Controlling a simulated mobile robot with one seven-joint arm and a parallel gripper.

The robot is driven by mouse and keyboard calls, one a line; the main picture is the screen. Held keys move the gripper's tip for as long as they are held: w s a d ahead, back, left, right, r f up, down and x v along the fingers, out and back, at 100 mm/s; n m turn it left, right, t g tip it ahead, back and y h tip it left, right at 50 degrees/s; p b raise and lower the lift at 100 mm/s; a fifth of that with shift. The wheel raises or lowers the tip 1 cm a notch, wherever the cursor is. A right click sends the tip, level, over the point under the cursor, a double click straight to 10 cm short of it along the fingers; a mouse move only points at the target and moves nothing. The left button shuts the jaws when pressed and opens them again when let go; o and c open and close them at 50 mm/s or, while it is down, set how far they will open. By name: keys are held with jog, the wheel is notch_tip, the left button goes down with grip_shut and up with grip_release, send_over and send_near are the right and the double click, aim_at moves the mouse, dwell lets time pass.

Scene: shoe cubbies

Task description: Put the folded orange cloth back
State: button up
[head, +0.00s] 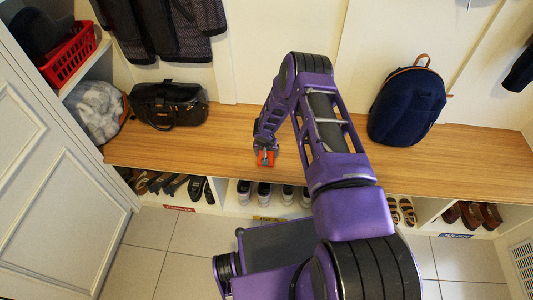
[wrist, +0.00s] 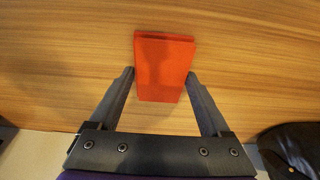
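The folded orange cloth (wrist: 162,70) is a small flat block in the wrist view, between the two fingers of my gripper (wrist: 160,74). The fingertips press against its left and right sides, so the gripper looks shut on it. In the head view the orange cloth (head: 265,159) shows at the tip of my gripper (head: 266,153), over the wooden bench (head: 230,135) near its front edge. I cannot tell whether the cloth touches the bench.
A black handbag (head: 168,106) and a grey fluffy item (head: 95,110) are at the left. A red basket (head: 70,54) sits on a shelf above. A navy backpack (head: 407,105) stands at the right. Labelled cubbies with shoes (head: 264,193) lie under the bench. Bare bench surrounds my gripper.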

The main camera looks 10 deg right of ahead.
jog(key=shift+o, duration=1.2)
jog(key=shift+r, duration=0.2)
jog(key=p+v, duration=0.1)
jog(key=v, duration=1.1)
